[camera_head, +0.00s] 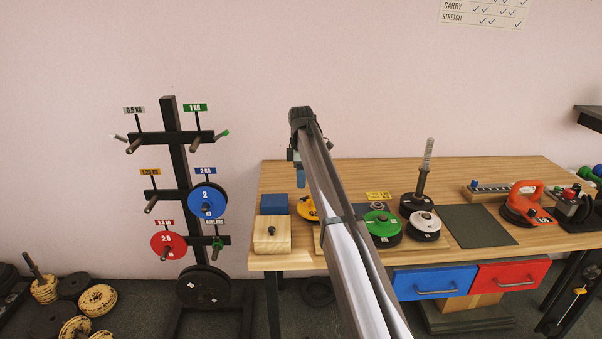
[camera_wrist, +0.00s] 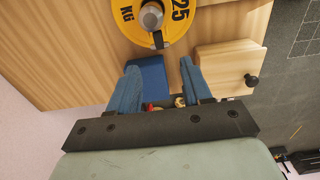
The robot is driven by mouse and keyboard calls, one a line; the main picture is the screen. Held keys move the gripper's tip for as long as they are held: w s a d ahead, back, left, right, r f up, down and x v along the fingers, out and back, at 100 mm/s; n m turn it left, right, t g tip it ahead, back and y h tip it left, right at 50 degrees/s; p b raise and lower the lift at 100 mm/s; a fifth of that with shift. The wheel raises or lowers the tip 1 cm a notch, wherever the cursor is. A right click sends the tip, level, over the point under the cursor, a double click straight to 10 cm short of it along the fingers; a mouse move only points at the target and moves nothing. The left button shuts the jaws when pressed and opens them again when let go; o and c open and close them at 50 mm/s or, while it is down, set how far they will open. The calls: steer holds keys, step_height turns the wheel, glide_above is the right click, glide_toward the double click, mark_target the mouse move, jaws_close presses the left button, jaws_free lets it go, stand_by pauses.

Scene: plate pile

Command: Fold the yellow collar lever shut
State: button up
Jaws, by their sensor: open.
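A yellow plate (camera_head: 304,212) lies on the wooden table, partly hidden behind my arm. In the wrist view the yellow plate (camera_wrist: 114,14) is at the top edge, cut off, marked "25" and "KG". A round silver post end (camera_wrist: 151,14) stands in its centre, and a short dark tab (camera_wrist: 158,40) sticks out below the plate's edge. I cannot make out a separate yellow lever. My gripper (camera_wrist: 158,68) is open with blue fingers apart, pointing down toward the table beside the plate. In the head view my gripper (camera_head: 300,178) is seen edge-on.
A blue block (camera_head: 274,204) shows between my fingers in the wrist view (camera_wrist: 148,74). A wooden block with a black knob (camera_head: 272,240) is beside it. Green (camera_head: 381,221) and white plates (camera_head: 425,221) stand right of my arm. A plate rack (camera_head: 178,140) stands left.

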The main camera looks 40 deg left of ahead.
mark_target(301, 198)
steer(key=shift+f, duration=3.3)
steer(key=shift+c, duration=0.2)
steer(key=c, duration=0.5)
